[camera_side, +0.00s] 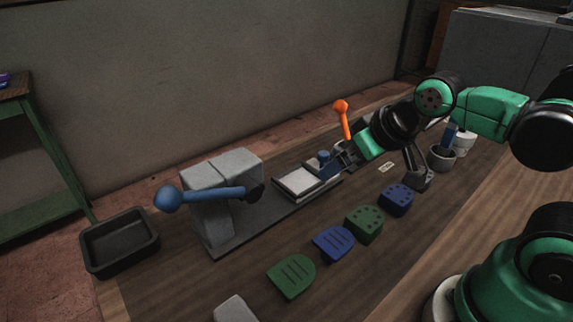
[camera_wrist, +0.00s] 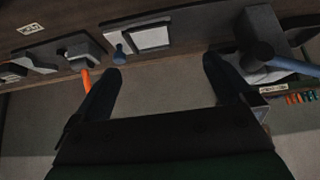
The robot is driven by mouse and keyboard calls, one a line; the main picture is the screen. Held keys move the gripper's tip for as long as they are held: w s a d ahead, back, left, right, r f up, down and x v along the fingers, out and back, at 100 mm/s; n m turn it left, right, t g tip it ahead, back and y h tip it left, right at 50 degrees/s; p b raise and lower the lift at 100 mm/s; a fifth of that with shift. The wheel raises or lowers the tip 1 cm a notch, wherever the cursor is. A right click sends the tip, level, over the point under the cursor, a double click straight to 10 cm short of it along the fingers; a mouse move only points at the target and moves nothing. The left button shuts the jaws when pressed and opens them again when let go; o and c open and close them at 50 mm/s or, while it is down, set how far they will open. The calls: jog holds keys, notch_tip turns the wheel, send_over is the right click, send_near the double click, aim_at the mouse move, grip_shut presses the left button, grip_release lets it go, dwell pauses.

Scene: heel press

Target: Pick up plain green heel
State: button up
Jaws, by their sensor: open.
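Two green heels lie on the bench in the side view. One (camera_side: 291,277) has slot-like lines on top and lies nearest the front. The other (camera_side: 364,224) has several round dots or holes and lies farther back. I see no green heel with a clearly unmarked top. My gripper (camera_side: 346,157) is up behind the heels, by the press rail and the orange lever. In the wrist view its two dark fingers (camera_wrist: 163,68) are spread with nothing between them. No heel shows clearly in the wrist view.
A slotted blue heel (camera_side: 334,244) sits between the green ones, a dotted blue heel (camera_side: 397,199) beyond. A grey piece (camera_side: 235,310) is at the front edge. The grey press (camera_side: 225,190), orange lever (camera_side: 342,115), black bin (camera_side: 120,243) and cups (camera_side: 441,158) stand around.

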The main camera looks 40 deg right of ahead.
jog(key=m, duration=0.1)
jog(key=m+g, duration=0.6)
jog(key=m, duration=0.8)
send_over(367, 218)
jog(key=f, duration=0.4)
jog(key=w+f, duration=0.1)
jog(key=f, duration=0.1)
jog(key=shift+a, duration=0.15)
jog(key=m, duration=0.1)
jog(key=f+m+g, duration=0.1)
jog(key=shift+s+d+m, duration=0.2)
jog(key=shift+s+m, duration=0.1)
jog(key=shift+s, duration=0.1)
jog(key=shift+f, duration=2.75)
jog(key=c, duration=1.5)
